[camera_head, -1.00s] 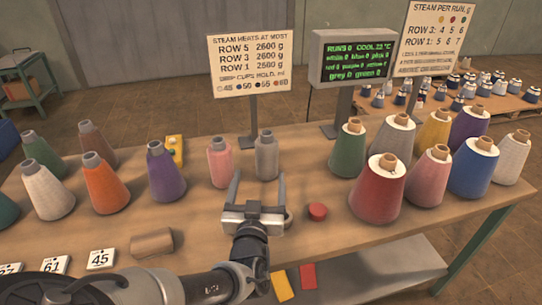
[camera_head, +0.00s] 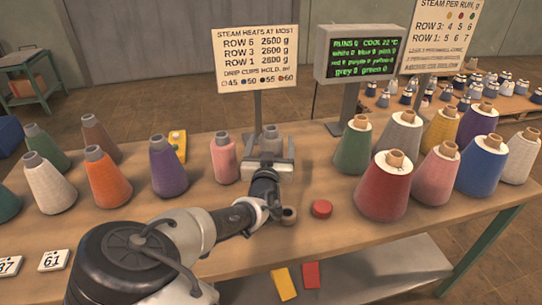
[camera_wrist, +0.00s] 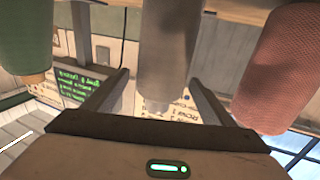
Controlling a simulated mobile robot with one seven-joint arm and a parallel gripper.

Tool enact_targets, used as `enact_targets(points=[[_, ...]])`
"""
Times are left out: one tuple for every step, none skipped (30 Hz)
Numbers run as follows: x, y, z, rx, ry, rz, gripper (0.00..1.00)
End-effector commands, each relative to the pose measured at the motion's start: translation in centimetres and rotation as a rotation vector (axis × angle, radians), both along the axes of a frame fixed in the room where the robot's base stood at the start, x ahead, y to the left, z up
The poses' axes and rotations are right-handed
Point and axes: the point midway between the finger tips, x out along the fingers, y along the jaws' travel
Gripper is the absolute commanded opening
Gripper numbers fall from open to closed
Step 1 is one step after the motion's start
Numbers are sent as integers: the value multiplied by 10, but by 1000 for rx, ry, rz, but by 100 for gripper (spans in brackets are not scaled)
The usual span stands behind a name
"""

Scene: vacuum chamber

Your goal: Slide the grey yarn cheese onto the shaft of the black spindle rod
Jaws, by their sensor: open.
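The grey yarn cheese (camera_head: 271,141) stands upright on the table, just right of a pink cone. My gripper (camera_head: 270,152) is open at it and hides its lower part in the head view. In the wrist view, which is upside down, the grey yarn cheese (camera_wrist: 168,55) shows between the two spread fingers of my gripper (camera_wrist: 157,76). I cannot tell whether either finger touches it. I cannot make out a black spindle rod in either view.
The pink cone (camera_head: 224,159) stands close on the left and a green cone (camera_head: 353,147) on the right. More cones crowd both table sides. A sign (camera_head: 255,60) and a screen (camera_head: 362,55) stand behind. A red button (camera_head: 321,209) lies in front, on fairly clear tabletop.

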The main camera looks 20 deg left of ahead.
Motion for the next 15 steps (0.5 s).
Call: enact_targets(points=[[6,2,0,0,-2,1,78],[8,2,0,1,-1,1,78],[10,3,0,0,0,0,78],[12,3,0,0,0,0,78],[12,3,0,0,0,0,78],[12,3,0,0,0,0,78],[12,3,0,0,0,0,78],[12,3,0,0,0,0,78],[12,3,0,0,0,0,78],[12,3,0,0,0,0,78],[12,3,0,0,0,0,76],[12,3,0,0,0,0,69],[12,3,0,0,0,0,64],[12,3,0,0,0,0,59],[12,3,1,0,0,0,52]])
